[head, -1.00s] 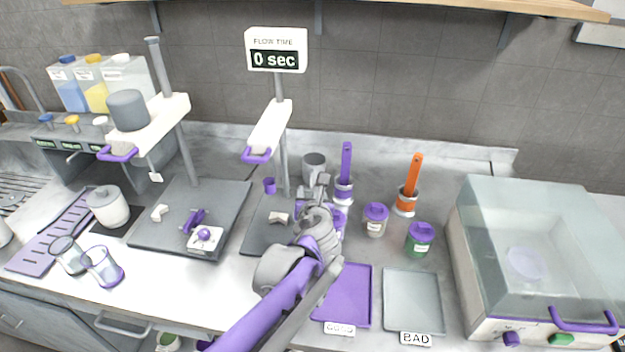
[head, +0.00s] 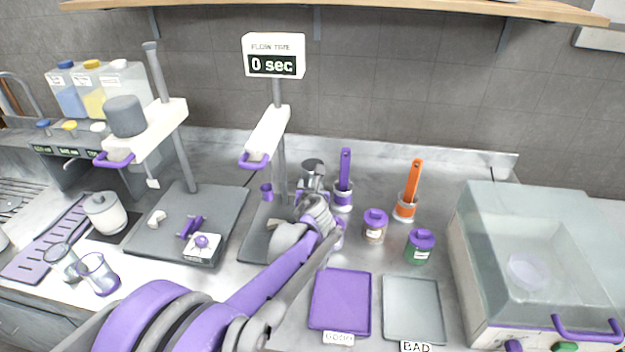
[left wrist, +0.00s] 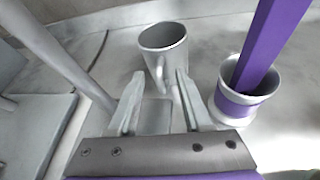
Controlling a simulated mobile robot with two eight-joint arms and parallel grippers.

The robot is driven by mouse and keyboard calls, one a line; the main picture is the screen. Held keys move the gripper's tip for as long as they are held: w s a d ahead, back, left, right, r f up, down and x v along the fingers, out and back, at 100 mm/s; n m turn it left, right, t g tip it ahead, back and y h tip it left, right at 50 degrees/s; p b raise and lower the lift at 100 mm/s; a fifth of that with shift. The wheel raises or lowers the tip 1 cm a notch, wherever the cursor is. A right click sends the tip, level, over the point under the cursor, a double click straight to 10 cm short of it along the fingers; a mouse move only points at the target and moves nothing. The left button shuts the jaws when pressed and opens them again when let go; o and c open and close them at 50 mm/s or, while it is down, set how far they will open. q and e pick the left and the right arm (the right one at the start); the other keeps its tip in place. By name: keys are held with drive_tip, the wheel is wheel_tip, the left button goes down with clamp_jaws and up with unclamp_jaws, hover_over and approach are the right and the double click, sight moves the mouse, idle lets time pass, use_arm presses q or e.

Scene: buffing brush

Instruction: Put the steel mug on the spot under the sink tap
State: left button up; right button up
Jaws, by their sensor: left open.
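My left gripper (head: 311,188) is open and empty. In the left wrist view its fingertips (left wrist: 158,82) are just short of the mug, with the handle between or just beyond them; contact cannot be told. The sink tap (head: 22,82) is a grey curved pipe at the far left. The spot under it is not clearly visible. My right gripper is not in view.
A purple-handled brush in a cup (head: 344,185) stands close right of the mug. Jars (head: 375,225), an orange brush (head: 411,187) and a clear-lidded box (head: 535,255) stand further right.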

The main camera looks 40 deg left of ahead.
use_arm(q)
clamp_jaws()
idle(1.4)
